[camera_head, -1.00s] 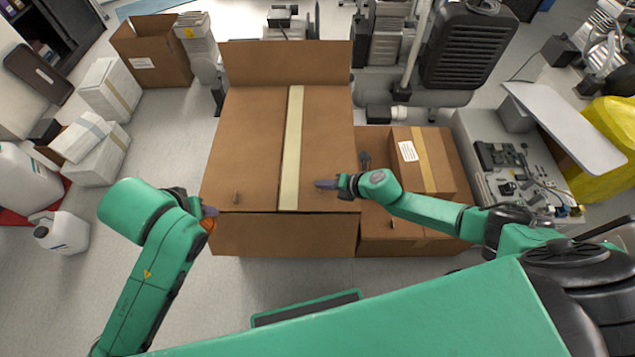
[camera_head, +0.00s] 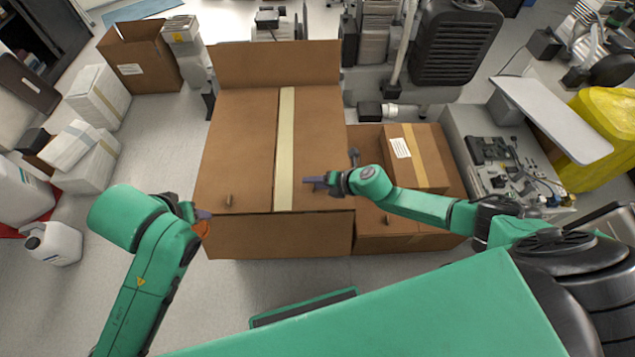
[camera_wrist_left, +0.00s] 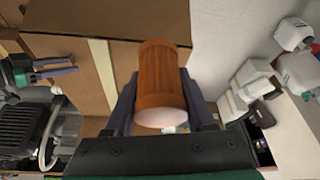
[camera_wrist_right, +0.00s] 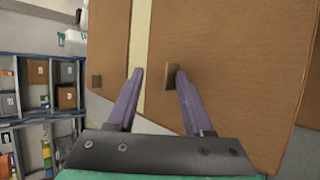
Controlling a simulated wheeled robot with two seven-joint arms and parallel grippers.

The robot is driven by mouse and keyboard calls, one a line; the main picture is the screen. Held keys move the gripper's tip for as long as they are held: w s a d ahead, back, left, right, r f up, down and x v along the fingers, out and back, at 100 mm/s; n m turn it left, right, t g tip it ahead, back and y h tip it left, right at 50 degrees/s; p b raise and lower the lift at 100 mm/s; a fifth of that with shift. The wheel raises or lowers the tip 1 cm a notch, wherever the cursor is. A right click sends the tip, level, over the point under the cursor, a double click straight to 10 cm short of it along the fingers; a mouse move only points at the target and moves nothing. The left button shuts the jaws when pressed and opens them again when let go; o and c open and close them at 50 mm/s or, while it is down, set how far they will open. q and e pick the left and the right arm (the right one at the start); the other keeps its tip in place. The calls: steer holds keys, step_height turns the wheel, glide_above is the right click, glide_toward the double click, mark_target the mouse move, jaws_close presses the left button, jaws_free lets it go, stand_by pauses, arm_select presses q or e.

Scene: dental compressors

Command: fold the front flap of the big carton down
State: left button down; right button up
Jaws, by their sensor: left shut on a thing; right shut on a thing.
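The big brown carton (camera_head: 245,150) stands in the middle of the head view, a pale tape strip (camera_head: 285,150) along its top. A back panel (camera_head: 275,65) stands up. A brown front panel (camera_head: 280,237) lies below the top's front edge, with a dark gap between; I cannot tell whether it is flap or wall. My right gripper (camera_head: 308,182) is at the top's front, right of the tape, shut on a small brown tab (camera_wrist_right: 172,76). My left gripper (camera_head: 203,214), at the front left corner, is shut on an orange-brown cylinder (camera_wrist_left: 161,85).
A smaller taped carton (camera_head: 430,160) lies on another carton, right of the big one. An open carton (camera_head: 140,60), white boxes (camera_head: 98,95) and a white canister (camera_head: 55,243) stand at left. Grey machines are behind.

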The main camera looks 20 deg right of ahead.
steer(key=shift+s+a+r, duration=0.15)
steer(key=shift+s+a, duration=0.05)
steer(key=shift+a, duration=0.4)
arm_select(q)
steer(key=shift+w+a+r+p, duration=0.15)
steer(key=shift+w+a+p, duration=0.05)
steer(key=shift+w+p, duration=0.3)
arm_select(e)
steer(key=shift+s+d+r, duration=0.25)
steer(key=shift+d+r, duration=0.05)
steer(key=shift+d, duration=0.15)
arm_select(q)
steer(key=shift+s+r+p, duration=0.25)
steer(key=shift+r+p, duration=0.05)
steer(key=shift+r, duration=0.15)
steer(key=shift+w, duration=0.1)
arm_select(e)
steer(key=v, duration=1.1)
steer(key=shift+d, duration=0.4)
steer(key=shift+w+f, duration=0.15)
steer(key=shift+w, duration=0.05)
